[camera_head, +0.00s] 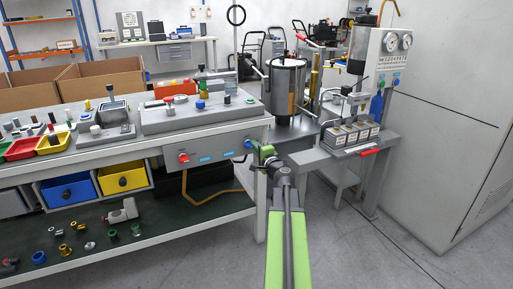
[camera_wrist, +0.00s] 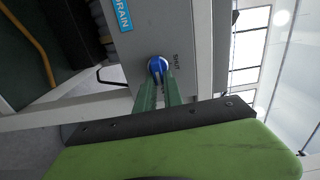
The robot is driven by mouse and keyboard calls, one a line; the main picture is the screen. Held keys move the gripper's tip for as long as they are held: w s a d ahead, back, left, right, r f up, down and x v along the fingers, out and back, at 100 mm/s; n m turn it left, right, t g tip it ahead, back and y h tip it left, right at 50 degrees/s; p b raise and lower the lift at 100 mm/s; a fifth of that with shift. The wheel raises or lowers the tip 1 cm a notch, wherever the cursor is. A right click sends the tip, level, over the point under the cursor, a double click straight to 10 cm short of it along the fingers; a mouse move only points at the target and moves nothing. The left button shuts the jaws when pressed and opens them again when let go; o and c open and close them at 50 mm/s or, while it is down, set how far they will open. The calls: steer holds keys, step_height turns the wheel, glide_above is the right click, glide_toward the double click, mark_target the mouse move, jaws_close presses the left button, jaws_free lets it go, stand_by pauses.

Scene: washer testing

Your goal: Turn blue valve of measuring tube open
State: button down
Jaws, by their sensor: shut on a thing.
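The blue valve (camera_head: 248,144) is a round knob at the right end of the grey front panel under the test bench. In the wrist view the blue valve (camera_wrist: 157,63) has a white mark across it, with the word SHUT printed to its right. My gripper (camera_head: 259,151) is at the valve; in the wrist view the green fingers of my gripper (camera_wrist: 158,82) are shut on the knob. The fingers hide its lower part. I cannot tell for sure which vessel is the measuring tube.
The front panel (camera_head: 214,148) also carries a red knob (camera_head: 183,157) and blue labels; one reads DRAIN (camera_wrist: 122,13). A metal tank (camera_head: 286,88) stands behind the bench corner. A gauge stand (camera_head: 388,75) is at right. Open floor lies right of my arm.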

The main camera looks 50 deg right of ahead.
steer(key=shift+s+d+m, duration=0.1)
steer(key=shift+s+m, duration=0.05)
steer(key=shift+m, duration=0.15)
steer(key=c, duration=1.5)
jaws_free()
steer(key=shift+o, duration=0.2)
